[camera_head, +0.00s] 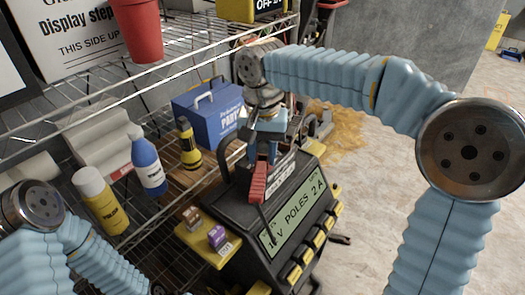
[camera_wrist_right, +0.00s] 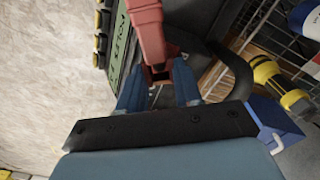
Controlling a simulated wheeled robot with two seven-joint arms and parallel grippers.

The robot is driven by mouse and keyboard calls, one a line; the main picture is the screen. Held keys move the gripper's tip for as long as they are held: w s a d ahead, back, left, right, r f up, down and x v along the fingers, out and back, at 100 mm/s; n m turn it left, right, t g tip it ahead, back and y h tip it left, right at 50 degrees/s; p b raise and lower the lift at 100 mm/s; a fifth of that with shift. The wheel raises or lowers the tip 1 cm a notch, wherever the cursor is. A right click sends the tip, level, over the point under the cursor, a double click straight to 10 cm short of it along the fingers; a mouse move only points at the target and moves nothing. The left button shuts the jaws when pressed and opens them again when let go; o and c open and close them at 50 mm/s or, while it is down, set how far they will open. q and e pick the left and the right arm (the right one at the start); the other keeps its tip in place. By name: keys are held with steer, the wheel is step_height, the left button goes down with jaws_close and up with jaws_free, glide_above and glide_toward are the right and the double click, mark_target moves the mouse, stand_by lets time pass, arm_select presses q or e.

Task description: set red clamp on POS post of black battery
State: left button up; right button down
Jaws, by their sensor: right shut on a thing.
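The red clamp (camera_head: 259,184) hangs below my right gripper (camera_head: 264,150) in the head view, in front of the black charger-like unit (camera_head: 238,205). In the right wrist view the red clamp (camera_wrist_right: 148,32) runs up from between the blue fingers of my right gripper (camera_wrist_right: 160,82), which are shut on it. Whether the clamp touches the unit behind it cannot be told. I cannot make out a separate black battery or a POS post. My left gripper is out of view; only part of the left arm shows at lower left.
A wire shelf holds a blue box (camera_head: 205,105), a blue bottle (camera_head: 149,165) and a yellow bottle (camera_head: 102,205). Floor at right is mostly clear.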

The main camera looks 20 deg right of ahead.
steer(key=shift+f+b, duration=0.35)
steer(key=shift+f, duration=0.25)
steer(key=c, duration=0.7)
jaws_free()
step_height(320, 180, up, 14)
steer(key=p, duration=0.2)
steer(key=shift+f+p, duration=0.1)
steer(key=shift+p, duration=0.25)
